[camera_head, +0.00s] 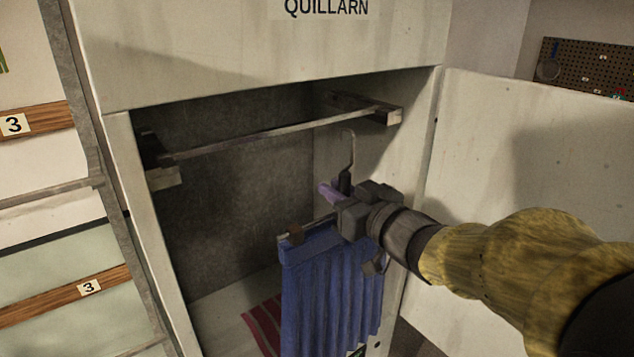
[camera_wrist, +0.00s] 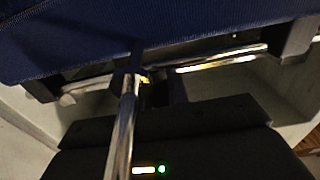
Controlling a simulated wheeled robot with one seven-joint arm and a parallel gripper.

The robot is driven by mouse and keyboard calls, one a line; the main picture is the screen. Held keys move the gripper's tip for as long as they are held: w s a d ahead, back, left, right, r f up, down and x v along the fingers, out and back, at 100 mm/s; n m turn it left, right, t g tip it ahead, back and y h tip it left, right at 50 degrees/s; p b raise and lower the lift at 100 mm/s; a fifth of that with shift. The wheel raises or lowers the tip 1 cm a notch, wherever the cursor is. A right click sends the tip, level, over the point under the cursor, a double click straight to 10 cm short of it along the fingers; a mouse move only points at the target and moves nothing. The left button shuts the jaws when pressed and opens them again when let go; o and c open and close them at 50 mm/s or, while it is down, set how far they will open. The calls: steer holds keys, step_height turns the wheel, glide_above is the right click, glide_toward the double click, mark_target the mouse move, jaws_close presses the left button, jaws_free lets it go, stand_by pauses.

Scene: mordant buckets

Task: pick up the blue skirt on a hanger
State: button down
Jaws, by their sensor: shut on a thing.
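The blue skirt (camera_head: 330,290) hangs in pleats from its hanger (camera_head: 350,160) inside the open cabinet. The hanger's hook stands up below the rail and looks apart from it. A brown clip holds the skirt's waistband at the left. My gripper (camera_head: 345,203) is shut on the hanger near its middle, just above the waistband. In the wrist view the skirt's dark blue cloth (camera_wrist: 100,35) fills the top, and the metal hanger (camera_wrist: 125,115) runs to my gripper's jaws. The skirt's right side is partly hidden behind my gripper.
The rail (camera_head: 275,133) crosses the cabinet on two brackets and is bare. The cabinet door (camera_head: 520,150) stands open at the right, behind my arm. A red striped cloth (camera_head: 264,325) lies on the cabinet floor. Shelves marked 3 (camera_head: 40,121) stand at the left.

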steer(key=shift+v, duration=0.8)
